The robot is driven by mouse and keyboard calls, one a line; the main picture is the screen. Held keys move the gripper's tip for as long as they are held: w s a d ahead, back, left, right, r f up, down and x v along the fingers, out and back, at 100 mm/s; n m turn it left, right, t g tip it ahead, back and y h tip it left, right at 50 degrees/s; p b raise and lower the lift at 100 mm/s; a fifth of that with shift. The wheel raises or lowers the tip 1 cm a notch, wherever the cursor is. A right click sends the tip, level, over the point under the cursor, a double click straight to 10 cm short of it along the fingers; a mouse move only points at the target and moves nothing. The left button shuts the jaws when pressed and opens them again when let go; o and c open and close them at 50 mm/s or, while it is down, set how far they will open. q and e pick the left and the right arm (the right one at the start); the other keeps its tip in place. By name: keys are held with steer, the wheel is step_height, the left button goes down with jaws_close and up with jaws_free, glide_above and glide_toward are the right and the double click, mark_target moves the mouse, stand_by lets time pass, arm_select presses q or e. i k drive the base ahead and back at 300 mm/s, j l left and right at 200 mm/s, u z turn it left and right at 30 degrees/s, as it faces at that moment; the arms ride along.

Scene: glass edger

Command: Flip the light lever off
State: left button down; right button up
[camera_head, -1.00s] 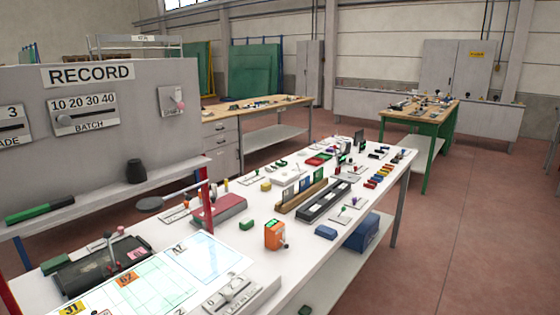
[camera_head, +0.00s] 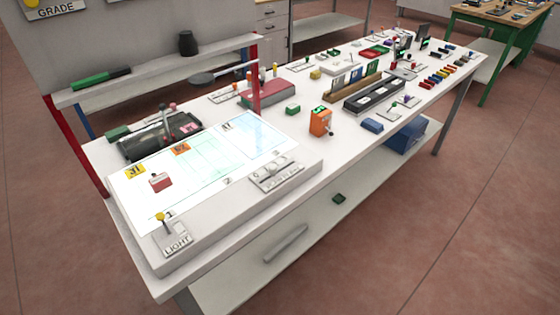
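The light lever (camera_head: 161,219) is a short stick with a yellow knob. It stands on a small grey plate labelled LIGHT (camera_head: 178,243) at the near left corner of the white workbench. Beside it, the light panel (camera_head: 205,165) looks bright, with a white and pale green-blue surface. The exact tilt of the lever is too small to tell. Neither of my grippers shows in the head view.
A slider block (camera_head: 277,177) sits at the panel's front edge. An orange device (camera_head: 321,121), a black tray (camera_head: 160,137) and a raised shelf (camera_head: 155,75) on red posts stand nearby. The floor (camera_head: 75,255) in front of the bench's left end is clear.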

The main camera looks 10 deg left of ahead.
mark_target(160, 216)
steer(key=k+l+u, duration=0.15)
steer(key=u, duration=1.1)
steer(key=k+l+u, duration=0.1)
steer(key=l+u, duration=0.15)
steer(key=k+l+u, duration=0.1)
steer(key=l+u, duration=0.15)
steer(key=l, duration=0.25)
